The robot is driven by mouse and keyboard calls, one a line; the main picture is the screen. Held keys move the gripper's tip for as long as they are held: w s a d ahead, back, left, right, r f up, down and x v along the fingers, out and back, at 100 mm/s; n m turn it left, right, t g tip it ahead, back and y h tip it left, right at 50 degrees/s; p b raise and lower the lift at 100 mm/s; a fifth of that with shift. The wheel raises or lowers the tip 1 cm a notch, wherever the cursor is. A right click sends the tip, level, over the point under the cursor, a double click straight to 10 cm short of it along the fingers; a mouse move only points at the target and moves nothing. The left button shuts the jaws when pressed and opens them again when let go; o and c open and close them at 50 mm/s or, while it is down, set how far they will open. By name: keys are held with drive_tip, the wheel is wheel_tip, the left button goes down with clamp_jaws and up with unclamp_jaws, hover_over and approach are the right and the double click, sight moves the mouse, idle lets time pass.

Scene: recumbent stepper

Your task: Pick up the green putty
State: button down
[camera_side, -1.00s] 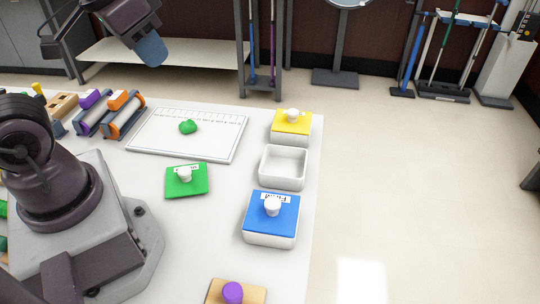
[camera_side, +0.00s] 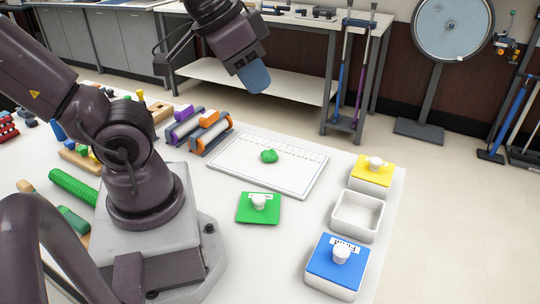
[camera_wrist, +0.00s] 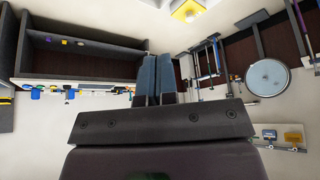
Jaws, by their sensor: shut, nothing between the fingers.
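The green putty (camera_side: 269,156) is a small lump on the white board (camera_side: 262,178) with printed marks, in the middle of the side view. My gripper (camera_side: 258,80) is up in the air above and beyond the board, well apart from the putty. Its blue-grey fingers are together and hold nothing; they also show in the wrist view (camera_wrist: 156,80), side by side. The wrist view looks out at the room and does not show the putty.
Right of the board are a yellow-lidded box (camera_side: 371,173), an open white container (camera_side: 356,216) and a blue-lidded box (camera_side: 336,266). A green lid (camera_side: 259,208) with a white knob lies in front of the board. Rollers (camera_side: 207,132) stand to its left.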

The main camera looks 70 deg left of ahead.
drive_tip(key=shift+c, duration=2.2)
unclamp_jaws()
